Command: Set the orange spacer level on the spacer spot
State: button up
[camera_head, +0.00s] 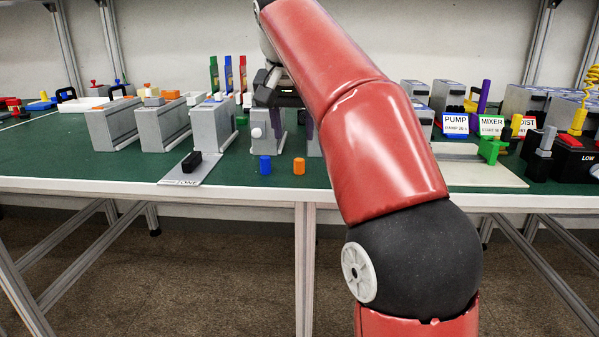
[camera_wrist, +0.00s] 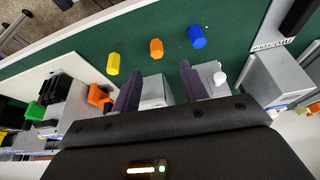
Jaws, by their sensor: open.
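The orange spacer (camera_head: 299,166) appears to be the small orange block standing upright on the green table near its front edge. It also shows in the wrist view (camera_wrist: 156,48), between a yellow block and a blue block. My gripper (camera_wrist: 160,68) is open and empty, its two purple fingers apart. In the wrist view the orange block lies beyond the fingertips, roughly in line with the gap, and is not touched. In the head view my red arm hides part of the table. I cannot identify the spacer spot for certain in either view.
The blue block (camera_head: 265,165) stands left of the orange one; the yellow block (camera_wrist: 113,63) is on its other side. Grey modules (camera_head: 162,125) stand in a row behind. A black block (camera_head: 191,161) sits on a labelled grey plate (camera_head: 180,181). A pale board (camera_head: 482,174) lies right.

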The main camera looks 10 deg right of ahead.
aim_at(299, 160)
jog(key=b+x, duration=0.1)
jog(key=x, duration=0.1)
jog(key=b+x, duration=0.1)
jog(key=x, duration=0.2)
jog(key=b+x, duration=0.1)
jog(key=x, duration=0.1)
jog(key=shift+w+d+f, duration=0.1)
jog(key=shift+d+f, duration=0.25)
grip_shut()
